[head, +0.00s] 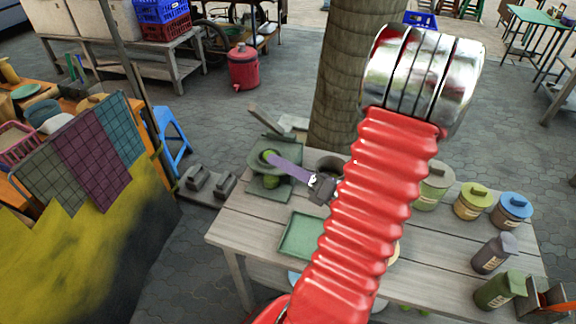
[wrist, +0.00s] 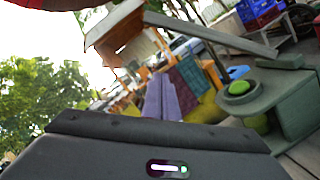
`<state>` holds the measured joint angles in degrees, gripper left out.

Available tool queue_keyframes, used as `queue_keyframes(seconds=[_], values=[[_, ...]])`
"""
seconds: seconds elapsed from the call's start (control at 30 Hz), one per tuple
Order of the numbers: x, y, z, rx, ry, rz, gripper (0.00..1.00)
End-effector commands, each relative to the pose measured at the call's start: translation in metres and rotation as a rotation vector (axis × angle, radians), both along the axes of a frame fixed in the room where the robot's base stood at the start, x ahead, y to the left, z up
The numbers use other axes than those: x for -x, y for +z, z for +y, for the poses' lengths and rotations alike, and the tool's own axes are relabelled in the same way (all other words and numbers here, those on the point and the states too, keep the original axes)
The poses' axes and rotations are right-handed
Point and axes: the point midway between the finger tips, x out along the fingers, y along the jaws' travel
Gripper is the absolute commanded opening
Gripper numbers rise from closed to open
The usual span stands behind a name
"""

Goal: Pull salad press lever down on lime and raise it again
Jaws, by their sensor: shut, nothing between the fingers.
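The grey-green salad press (head: 283,192) stands at the left end of the wooden table. A green lime (head: 264,156) sits in its round upper cup, and it also shows in the wrist view (wrist: 239,87). The press lever (head: 266,119) is a long grey bar, raised and slanting up; in the wrist view the lever (wrist: 205,34) crosses the top. My gripper (head: 274,159) has purple fingers, shut and empty. Their tips overlap the cup in the head view; in the wrist view the fingers (wrist: 160,82) are apart from lime and lever. Another green round thing (head: 270,181) is under the cup.
A green tray (head: 301,237) lies in front of the press. Lidded jars (head: 473,201) stand along the table's right side. A tree trunk (head: 345,75) rises behind the table. A stall with tiled panels (head: 97,150) is at the left.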

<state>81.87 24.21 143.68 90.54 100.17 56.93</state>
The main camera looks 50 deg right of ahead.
Motion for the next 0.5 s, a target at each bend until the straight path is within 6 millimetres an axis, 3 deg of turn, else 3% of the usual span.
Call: queue_keyframes(seconds=[0.5], values=[[-0.053, 0.01, 0.01, 0.001, 0.005, -0.001, 0.0]])
